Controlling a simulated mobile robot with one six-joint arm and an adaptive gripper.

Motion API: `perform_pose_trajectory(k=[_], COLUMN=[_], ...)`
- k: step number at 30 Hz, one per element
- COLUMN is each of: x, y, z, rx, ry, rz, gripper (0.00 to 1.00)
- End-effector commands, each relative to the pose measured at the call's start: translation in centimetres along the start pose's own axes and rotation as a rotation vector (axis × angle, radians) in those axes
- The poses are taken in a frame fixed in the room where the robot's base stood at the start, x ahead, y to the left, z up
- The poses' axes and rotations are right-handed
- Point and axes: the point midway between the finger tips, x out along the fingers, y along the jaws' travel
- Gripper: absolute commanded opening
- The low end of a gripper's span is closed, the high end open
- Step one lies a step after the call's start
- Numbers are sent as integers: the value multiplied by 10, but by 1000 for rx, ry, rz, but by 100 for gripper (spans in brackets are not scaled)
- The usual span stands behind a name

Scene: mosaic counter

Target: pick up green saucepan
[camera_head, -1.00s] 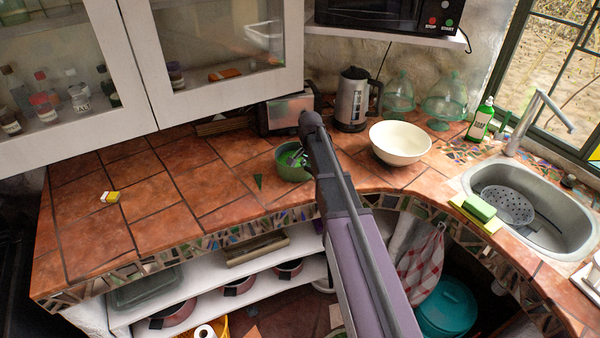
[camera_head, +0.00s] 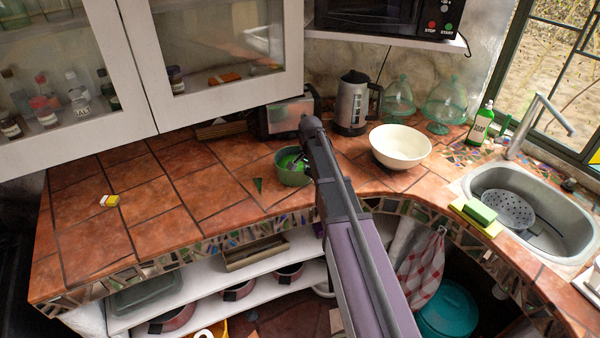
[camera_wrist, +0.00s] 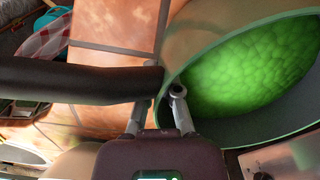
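The green saucepan (camera_head: 291,178) stands on the tiled counter near its front edge, left of the white bowl. In the wrist view the saucepan (camera_wrist: 262,122) fills the right side, with a bright green bumpy inside and a dark handle (camera_wrist: 70,80) running left. My gripper (camera_wrist: 163,98) is at the rim where the handle joins. One fingertip shows inside the wall; the other is outside, partly hidden by the handle. The fingers look closed in on the rim, though the contact is not fully visible. In the head view my arm partly covers the saucepan.
The white bowl (camera_head: 400,147) is right of my arm. A kettle (camera_head: 352,103) and a toaster (camera_head: 285,117) stand behind. A wall cabinet (camera_head: 225,60) overhangs the left rear. The sink (camera_head: 535,215) is at right.

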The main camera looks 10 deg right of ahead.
Motion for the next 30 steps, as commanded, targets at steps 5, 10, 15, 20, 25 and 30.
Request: perform_pose_trajectory(k=[5,10,15,20,25,30], x=[0,-1,-3,-8,-18,-28], y=[0,0,0,0,0,0], z=[1,1,1,1,1,1], rx=[-3,-3,-4,-3,-2,-2], ry=[-2,-2,-2,-2,-2,-1], rz=[0,1,2,2,1,0], gripper=[0,0,0,0,0,0])
